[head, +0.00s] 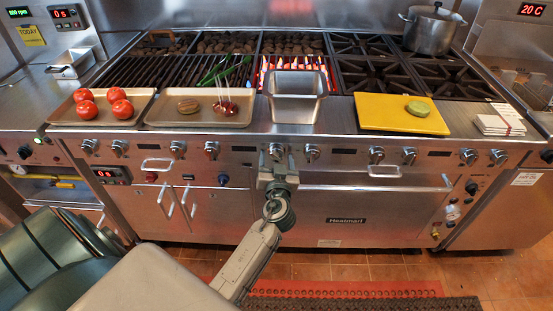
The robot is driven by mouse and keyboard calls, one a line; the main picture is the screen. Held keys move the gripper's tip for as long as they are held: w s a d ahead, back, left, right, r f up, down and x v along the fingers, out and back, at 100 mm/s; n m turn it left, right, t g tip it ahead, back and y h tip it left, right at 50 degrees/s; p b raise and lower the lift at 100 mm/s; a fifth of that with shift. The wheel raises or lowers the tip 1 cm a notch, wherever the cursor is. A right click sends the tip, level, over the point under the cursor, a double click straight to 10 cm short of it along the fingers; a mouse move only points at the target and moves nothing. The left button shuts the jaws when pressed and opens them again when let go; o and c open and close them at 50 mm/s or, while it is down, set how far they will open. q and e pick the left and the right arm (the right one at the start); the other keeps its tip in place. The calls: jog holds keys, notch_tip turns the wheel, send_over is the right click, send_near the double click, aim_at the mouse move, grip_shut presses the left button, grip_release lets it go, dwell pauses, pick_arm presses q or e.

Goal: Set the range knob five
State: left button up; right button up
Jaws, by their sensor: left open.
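A row of silver range knobs runs along the front panel of the steel range (345,170). One knob (276,151) is right at the tips of my left gripper (277,163), which partly covers it. My left gripper is open, and I cannot tell whether its fingers touch this knob. Another knob (312,153) is just to the right, with knobs (376,155) and (408,156) further right. Knobs (212,150) and (178,149) are to the left. I cannot read any number beside the knobs. My right gripper is not in view.
On the front ledge are a tray of tomatoes (138,92), a second tray (152,119), a steel pan (296,110) and a yellow board (372,98). The oven door handle (432,188) sticks out below the panel. A pot (431,30) stands at back right.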

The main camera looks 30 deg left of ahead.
pick_arm(q)
jog(key=c, duration=1)
jog(key=shift+f, duration=0.1)
jog(key=shift+m+b, duration=0.35)
jog(key=shift+m, duration=0.05)
jog(key=m+b, duration=0.1)
jog(key=m, duration=0.2)
jog(key=shift+m+b, duration=0.4)
jog(key=shift+m, duration=0.8)
jog(key=shift+m+t, duration=0.4)
jog(key=shift+m, duration=1)
pick_arm(e)
jog(key=w+r, duration=0.5)
jog(key=shift+w+a, duration=0.35)
jog(key=shift+a, duration=0.05)
pick_arm(q)
jog(key=shift+a, duration=0.1)
